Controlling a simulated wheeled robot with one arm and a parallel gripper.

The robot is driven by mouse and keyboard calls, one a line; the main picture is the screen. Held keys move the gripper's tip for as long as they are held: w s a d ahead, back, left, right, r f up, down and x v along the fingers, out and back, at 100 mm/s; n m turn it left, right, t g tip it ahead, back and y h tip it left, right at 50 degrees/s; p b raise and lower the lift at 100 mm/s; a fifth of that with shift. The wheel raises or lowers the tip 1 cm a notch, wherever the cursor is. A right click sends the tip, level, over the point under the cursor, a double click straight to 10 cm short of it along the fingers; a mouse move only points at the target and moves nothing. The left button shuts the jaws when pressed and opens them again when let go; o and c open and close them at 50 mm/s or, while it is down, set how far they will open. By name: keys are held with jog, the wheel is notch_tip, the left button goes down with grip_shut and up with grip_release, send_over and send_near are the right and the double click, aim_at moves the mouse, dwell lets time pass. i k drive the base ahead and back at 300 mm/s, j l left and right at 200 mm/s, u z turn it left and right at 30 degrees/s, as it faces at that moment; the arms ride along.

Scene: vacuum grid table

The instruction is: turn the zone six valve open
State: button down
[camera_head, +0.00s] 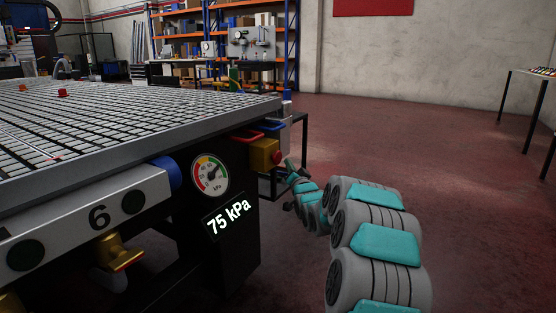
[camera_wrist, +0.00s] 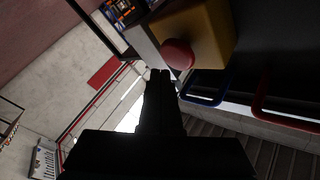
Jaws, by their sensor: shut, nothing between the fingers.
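The zone six valve (camera_head: 118,252) is a brass fitting with a short lever, under the black "6" on the pale rail (camera_head: 70,215) along the table's side. Its lever points down to the right and shows a red edge. My gripper (camera_head: 289,163) is beyond the table's near corner, to the right of and farther off than the valve, close to a yellow box (camera_head: 262,154). In the wrist view my gripper (camera_wrist: 160,72) is a dark shape with its fingers together and nothing between them. The valve is not in the wrist view.
The yellow box has a red button (camera_wrist: 178,54), near my fingertips in the wrist view. A blue handle (camera_wrist: 207,90) and a red handle (camera_wrist: 285,118) are beside it. A gauge (camera_head: 210,175) above a "75 kPa" display (camera_head: 229,219) is right of the valve.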

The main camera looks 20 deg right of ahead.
aim_at(124, 259)
jog(key=k+l, duration=0.1)
jog(key=k, duration=0.5)
jog(key=k+l+u, duration=0.1)
jog(key=k, duration=0.5)
